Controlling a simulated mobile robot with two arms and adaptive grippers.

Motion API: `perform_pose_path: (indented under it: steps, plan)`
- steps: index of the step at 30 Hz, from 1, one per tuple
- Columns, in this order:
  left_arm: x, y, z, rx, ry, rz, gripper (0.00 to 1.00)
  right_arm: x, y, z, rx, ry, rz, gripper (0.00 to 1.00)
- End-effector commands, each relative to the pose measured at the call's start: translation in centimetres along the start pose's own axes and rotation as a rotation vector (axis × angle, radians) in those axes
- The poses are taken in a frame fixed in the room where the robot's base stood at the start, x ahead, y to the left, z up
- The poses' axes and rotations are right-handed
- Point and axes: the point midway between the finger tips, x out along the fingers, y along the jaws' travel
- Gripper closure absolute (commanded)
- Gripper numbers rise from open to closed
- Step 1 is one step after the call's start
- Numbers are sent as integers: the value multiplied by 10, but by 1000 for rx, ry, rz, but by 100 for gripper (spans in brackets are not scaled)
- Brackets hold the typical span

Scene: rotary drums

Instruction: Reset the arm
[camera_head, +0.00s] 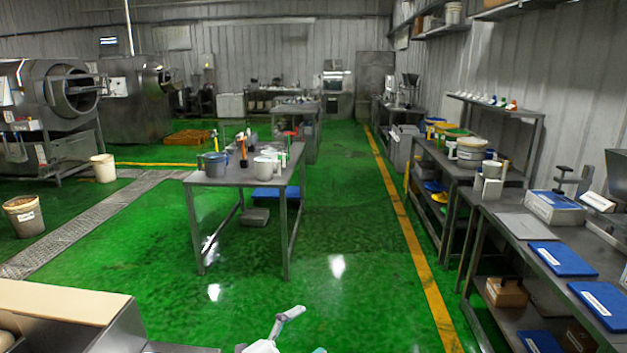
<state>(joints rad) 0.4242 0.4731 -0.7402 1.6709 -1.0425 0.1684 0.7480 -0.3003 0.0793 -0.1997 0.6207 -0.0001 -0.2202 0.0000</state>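A pale grey, finger-like piece of my own arm (288,314) shows at the bottom edge, just left of the middle. It seems to be part of my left gripper, with a white part below it cut off by the frame. I cannot make out two fingertips, or whether it is open or shut. Nothing is seen held in it. A small teal bit shows beside it at the very bottom edge. My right gripper is not in view.
A metal table (230,176) with pots and bottles stands ahead across green floor. Workbenches with blue folders (562,258) line the right. Rotary drums (75,95) stand at the back left. A floor aisle beside the yellow line (405,225) is clear.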

Motion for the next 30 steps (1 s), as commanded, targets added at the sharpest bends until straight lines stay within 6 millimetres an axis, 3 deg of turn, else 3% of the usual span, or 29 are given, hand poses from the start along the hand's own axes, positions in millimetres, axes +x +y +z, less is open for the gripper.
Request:
perform_pose_path:
  steps: [4, 7, 10, 13, 18, 30]
  plan:
    - [-42, -21, 14, -248, -242, -309, 15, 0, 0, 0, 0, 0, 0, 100]
    - [-88, -15, 39, -417, -472, -431, 15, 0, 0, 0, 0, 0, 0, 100]
    - [-146, 13, 61, -588, -731, -473, 15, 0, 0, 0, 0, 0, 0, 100]
    - [-204, 54, 68, -746, -976, -441, 15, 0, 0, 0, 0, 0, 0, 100]
    - [-271, 108, 54, -916, -1237, -320, 15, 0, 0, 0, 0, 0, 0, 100]
    - [-360, 180, -9, -1136, -1535, -20, 15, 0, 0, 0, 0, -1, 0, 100]
